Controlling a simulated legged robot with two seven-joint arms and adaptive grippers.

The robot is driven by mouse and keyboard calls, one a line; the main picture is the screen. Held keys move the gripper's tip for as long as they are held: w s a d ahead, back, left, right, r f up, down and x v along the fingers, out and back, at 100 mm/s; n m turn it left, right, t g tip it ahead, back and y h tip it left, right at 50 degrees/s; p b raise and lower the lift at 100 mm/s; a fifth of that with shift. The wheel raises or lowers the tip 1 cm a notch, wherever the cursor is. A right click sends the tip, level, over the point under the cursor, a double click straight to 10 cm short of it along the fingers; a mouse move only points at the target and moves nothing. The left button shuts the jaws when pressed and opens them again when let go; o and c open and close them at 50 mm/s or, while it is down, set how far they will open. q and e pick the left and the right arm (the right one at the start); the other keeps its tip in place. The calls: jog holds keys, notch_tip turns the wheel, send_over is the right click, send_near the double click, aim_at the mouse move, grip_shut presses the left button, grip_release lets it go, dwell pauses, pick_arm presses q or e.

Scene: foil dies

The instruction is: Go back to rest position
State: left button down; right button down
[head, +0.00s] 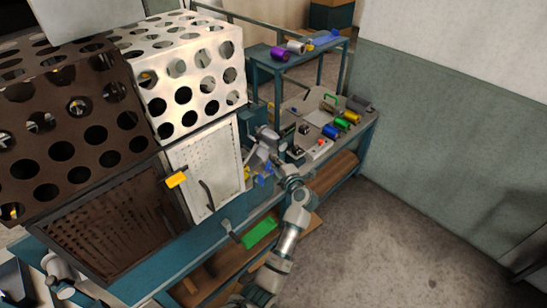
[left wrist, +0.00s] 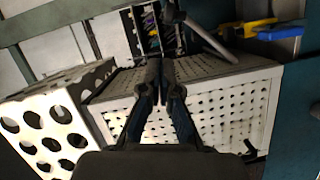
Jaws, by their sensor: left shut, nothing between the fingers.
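My left gripper (head: 262,155) is at the end of the grey arm that rises from the bottom middle of the head view. It is beside the white perforated door (head: 205,165), over the blue bench, and looks small and partly blended with the items behind it. In the left wrist view the two dark fingers (left wrist: 162,75) lie together with nothing between them. They point towards a white perforated panel (left wrist: 210,105); I cannot tell whether they touch it. My right gripper does not show.
A white guard with round holes (head: 190,75) and a brown one (head: 75,125) stand at left. The bench (head: 355,150) holds several coloured rolls. A raised shelf (head: 305,62) carries a purple roll (head: 280,53). A green block (head: 258,232) is below. Floor (head: 400,230) at right is clear.

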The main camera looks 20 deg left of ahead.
pick_arm(q)
jog(key=shift+w+a+f, duration=0.2)
jog(key=shift+a+f, duration=0.15)
jog(key=shift+a, duration=0.3)
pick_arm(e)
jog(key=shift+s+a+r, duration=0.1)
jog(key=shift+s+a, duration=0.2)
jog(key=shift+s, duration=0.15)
